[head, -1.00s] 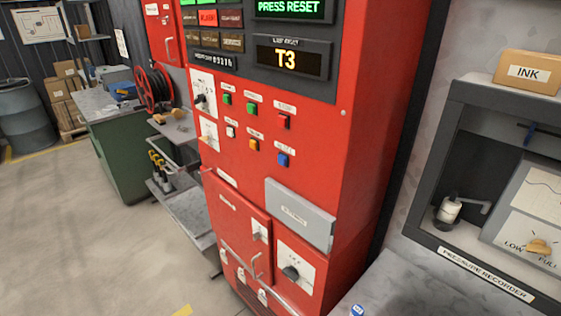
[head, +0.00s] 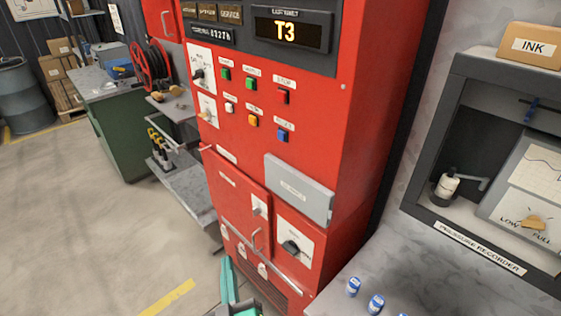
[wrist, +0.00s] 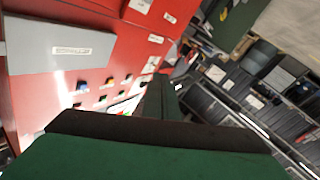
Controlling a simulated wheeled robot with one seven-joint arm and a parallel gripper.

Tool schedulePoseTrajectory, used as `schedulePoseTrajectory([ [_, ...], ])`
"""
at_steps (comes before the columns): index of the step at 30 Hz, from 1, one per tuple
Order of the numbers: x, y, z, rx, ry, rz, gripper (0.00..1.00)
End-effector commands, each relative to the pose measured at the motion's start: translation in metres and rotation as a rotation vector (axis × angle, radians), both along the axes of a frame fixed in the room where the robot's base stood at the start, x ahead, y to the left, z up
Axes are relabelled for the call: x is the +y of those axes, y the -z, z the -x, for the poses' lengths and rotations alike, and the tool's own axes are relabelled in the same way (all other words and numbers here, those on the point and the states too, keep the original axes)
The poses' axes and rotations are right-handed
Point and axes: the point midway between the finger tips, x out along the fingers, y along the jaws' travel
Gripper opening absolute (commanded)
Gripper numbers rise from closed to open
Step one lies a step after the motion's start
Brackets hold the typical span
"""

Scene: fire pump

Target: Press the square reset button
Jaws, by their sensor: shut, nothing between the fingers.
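The square blue button (head: 282,135) sits at the lower right of the button group on the red cabinet's front; the small label above it seems to read RESET. In the upside-down wrist view the blue button (wrist: 82,86) is beside the grey box. My gripper (wrist: 160,88) is shut and empty, its dark fingers in front of the panel and apart from the blue button as far as I can tell.
Red (head: 283,97), amber (head: 252,121), white (head: 229,107) and green buttons sit close to the blue one. A grey box (head: 298,190) juts out just below. A handle (head: 256,241) is lower. A grey counter (head: 385,285) is right; open floor is left.

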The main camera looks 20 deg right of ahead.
Motion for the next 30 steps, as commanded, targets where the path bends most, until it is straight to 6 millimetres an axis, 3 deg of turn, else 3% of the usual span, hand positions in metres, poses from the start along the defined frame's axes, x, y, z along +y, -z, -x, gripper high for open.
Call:
schedulePoseTrajectory([
  [6, -0.021, -0.053, -0.040, -0.052, 0.062, 0.056, 0.00],
  [15, -0.053, -0.131, -0.079, -0.112, 0.161, 0.121, 0.00],
  [24, -0.081, -0.206, -0.099, -0.163, 0.257, 0.165, 0.00],
  [30, -0.089, -0.230, -0.103, -0.178, 0.287, 0.176, 0.00],
])
